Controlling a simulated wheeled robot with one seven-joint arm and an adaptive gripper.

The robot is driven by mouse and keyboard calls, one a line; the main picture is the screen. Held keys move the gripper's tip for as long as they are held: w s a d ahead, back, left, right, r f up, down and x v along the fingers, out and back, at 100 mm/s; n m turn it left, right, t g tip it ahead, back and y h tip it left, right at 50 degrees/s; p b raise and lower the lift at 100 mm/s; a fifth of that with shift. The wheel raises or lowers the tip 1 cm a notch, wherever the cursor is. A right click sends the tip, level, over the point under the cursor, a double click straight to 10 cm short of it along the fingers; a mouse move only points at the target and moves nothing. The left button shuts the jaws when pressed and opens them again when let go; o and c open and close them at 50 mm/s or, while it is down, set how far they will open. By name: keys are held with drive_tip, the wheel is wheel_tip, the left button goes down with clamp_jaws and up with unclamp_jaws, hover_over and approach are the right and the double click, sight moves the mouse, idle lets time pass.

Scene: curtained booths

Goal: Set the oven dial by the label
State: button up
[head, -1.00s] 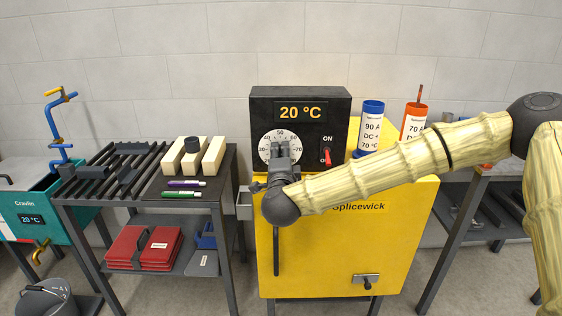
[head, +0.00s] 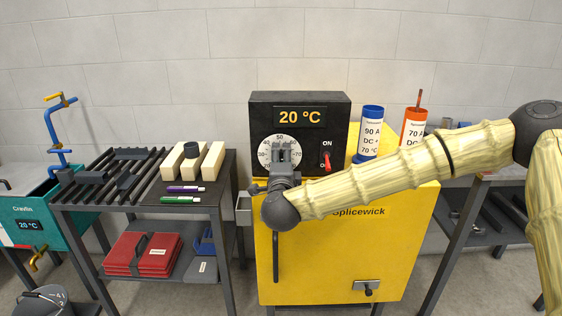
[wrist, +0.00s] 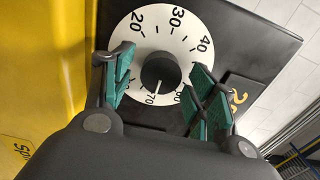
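The yellow oven (head: 330,250) carries a black control box with a round white dial (head: 265,145) and a display (head: 300,117) reading 20 °C. My gripper (head: 283,153) is at the dial and covers its middle and lower part. In the wrist view, the black knob (wrist: 160,72) lies between the open green-padded fingers (wrist: 162,62), with gaps on both sides. A pale mark on the knob faces about the 70. The blue canister (head: 371,112) has a label reading 90 A, DC + and 70 °C. The orange canister (head: 415,115) has a label starting 70 A, partly hidden by my arm.
A red switch (head: 327,160) sits right of the dial, close to my arm. A dark rack table (head: 215,190) with pale blocks and pens stands at left, beside a teal tank (head: 35,240) reading 20 °C. Another bench (head: 470,190) stands at right behind my arm.

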drive_tip(key=shift+s, duration=0.1)
drive_tip(key=s, duration=1.2)
